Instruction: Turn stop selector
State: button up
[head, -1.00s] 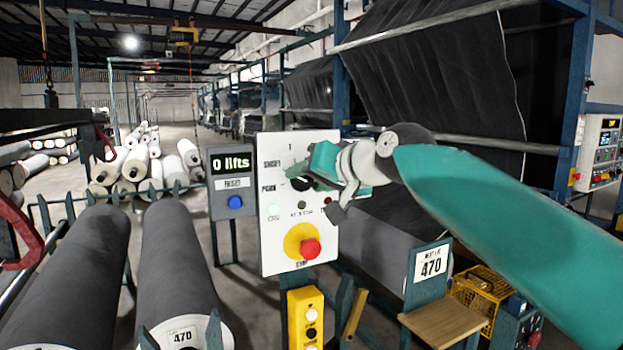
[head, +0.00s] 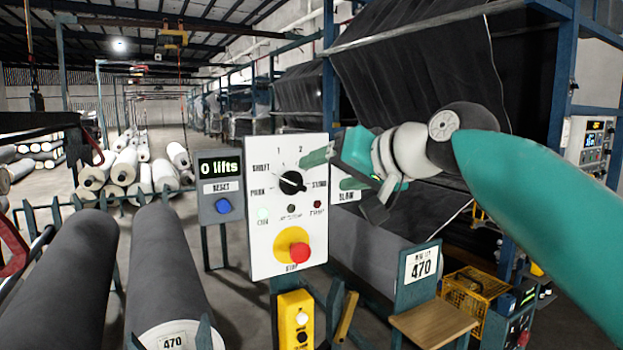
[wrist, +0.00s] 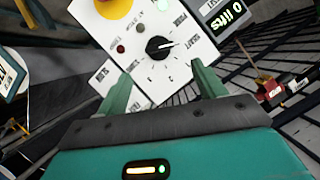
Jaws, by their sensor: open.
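The stop selector (head: 291,182) is a black rotary knob on a white upright panel (head: 262,238), ringed by printed labels such as PARK, SHIFT, 1 and 2. It also shows in the wrist view (wrist: 158,47), where a pale pointer line runs toward the right, on the PARK and SHIFT side. My gripper (head: 323,171), with green fingers, is open and empty. It is to the right of the knob in the head view, and the knob is fully visible. In the wrist view the knob lies beyond the gap between my fingertips (wrist: 160,75), apart from both.
A red stop button (head: 299,252) on a yellow disc sits lower on the panel. A grey counter box (head: 221,187) reading "0 lifts" stands left of it. A yellow button box (head: 300,320) is below. Dark rolls (head: 165,270) lie at left; a wooden-topped stand (head: 433,322) is at right.

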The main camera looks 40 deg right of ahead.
jog(key=shift+v, duration=2.4)
